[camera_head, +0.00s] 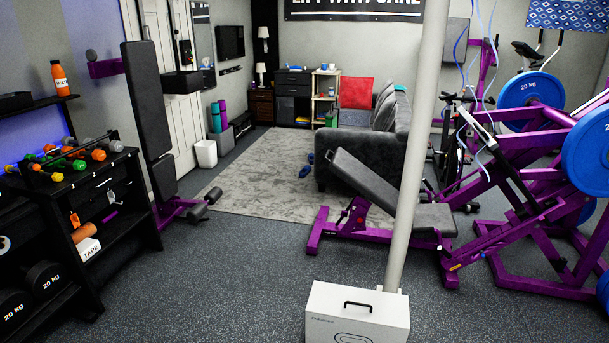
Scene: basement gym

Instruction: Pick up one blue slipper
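Small blue slippers (307,165) lie on the grey rug, just left of the grey sofa's near end. They are far off and small, and I cannot make out each one clearly. Neither of my grippers is in the head view, so I cannot see what they hold.
A white box (357,315) stands on the floor ahead, by a grey pole (414,150). A purple weight bench (385,195) is right of centre, before the sofa (362,153). A black shelf (95,215) stands left. The floor (225,260) between is clear up to the rug (255,185).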

